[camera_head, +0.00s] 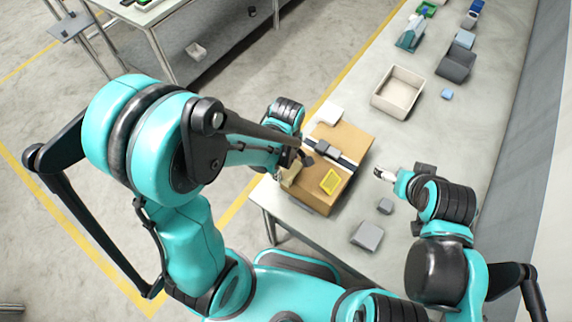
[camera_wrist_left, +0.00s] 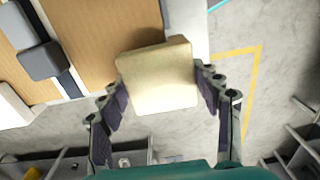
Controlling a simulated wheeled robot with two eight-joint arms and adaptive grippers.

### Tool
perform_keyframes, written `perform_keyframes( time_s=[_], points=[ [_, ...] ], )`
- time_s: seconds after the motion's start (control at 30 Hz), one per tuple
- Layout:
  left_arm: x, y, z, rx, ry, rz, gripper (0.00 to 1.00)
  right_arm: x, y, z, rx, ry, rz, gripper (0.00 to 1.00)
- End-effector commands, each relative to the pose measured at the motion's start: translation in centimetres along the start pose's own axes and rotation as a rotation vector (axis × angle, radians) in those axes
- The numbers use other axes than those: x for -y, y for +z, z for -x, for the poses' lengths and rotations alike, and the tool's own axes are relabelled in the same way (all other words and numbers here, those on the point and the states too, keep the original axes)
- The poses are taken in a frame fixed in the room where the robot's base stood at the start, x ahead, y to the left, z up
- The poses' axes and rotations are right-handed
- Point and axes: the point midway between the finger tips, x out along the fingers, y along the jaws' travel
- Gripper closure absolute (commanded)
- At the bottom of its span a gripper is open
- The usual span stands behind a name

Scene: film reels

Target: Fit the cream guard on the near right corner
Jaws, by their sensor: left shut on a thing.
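The cream guard (camera_wrist_left: 157,78) is a pale block between the two fingers of my left gripper (camera_wrist_left: 162,97) in the left wrist view. The gripper is shut on it. In the head view my left gripper (camera_head: 291,172) is at the left side of the cardboard box (camera_head: 347,140), near its near left corner; the arm hides most of the guard (camera_head: 288,178). I cannot tell whether the guard touches the box. The box's near right corner looks bare. A white guard (camera_head: 329,112) sits on its far left corner. My right gripper (camera_head: 381,173) is right of the box; its opening is unclear.
The box has a dark strap with a grey buckle (camera_head: 327,149) and a yellow label (camera_head: 331,181). A small grey block (camera_head: 385,206) and a grey flat piece (camera_head: 367,236) lie in front.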

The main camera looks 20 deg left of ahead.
Motion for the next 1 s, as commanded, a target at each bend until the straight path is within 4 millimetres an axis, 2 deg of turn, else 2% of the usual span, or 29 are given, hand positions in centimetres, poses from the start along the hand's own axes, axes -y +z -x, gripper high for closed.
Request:
perform_keyframes(
  time_s=[0.1,0.13,0.2,0.5,0.67,0.77,1.0],
  points=[
    [0.0,0.0,-0.1,0.000,0.000,0.000,0.65,0.0,0.1,-0.1,0.000,0.000,0.000,0.16],
    [0.0,0.0,-0.1,0.000,0.000,0.000,0.34,0.0,0.1,-0.1,0.000,0.000,0.000,0.16],
    [0.0,0.0,-0.1,0.000,0.000,0.000,0.16,0.0,0.1,-0.1,0.000,0.000,0.000,0.16],
    [0.0,0.0,0.0,0.000,0.000,0.000,0.16,0.0,0.0,0.0,0.000,0.000,0.000,0.16],
    [0.0,0.0,0.9,0.000,0.000,0.000,0.16,0.0,-0.6,0.8,0.000,0.000,0.000,0.16],
    [0.0,0.0,2.4,0.000,0.001,0.000,0.16,0.0,-1.1,1.5,0.000,0.000,0.000,0.16],
    [0.1,0.0,8.1,0.000,0.000,0.000,0.16,0.0,-1.9,2.6,0.000,0.000,0.000,0.16]
  ],
)
